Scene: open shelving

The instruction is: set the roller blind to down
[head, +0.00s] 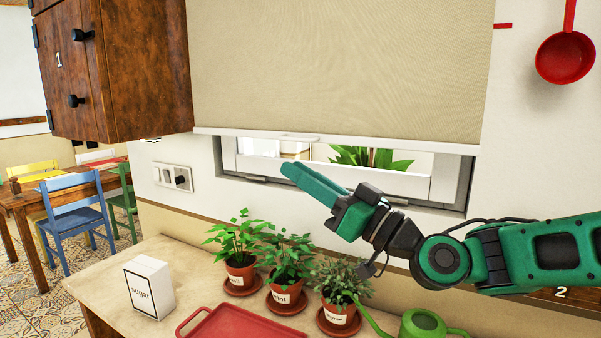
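The roller blind (340,65) is a beige fabric sheet. It hangs over most of the window (330,180), and its white bottom bar (400,144) sits above the sill. A strip of glass and white frame shows below the bar. My gripper (287,171) is green and reaches in from the right, in front of the uncovered strip. Its tip appears a little below the bottom bar in the picture; I cannot tell how far apart they are in depth. The fingers overlap from this side, so their opening is hidden. Nothing is visible in the gripper.
Several potted herbs (285,297) stand on the counter below the window. A sugar box (149,287), red tray (240,322) and green watering can (421,324) are also there. A wooden cabinet (140,70) hangs left of the blind. A red pan (565,58) hangs at right.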

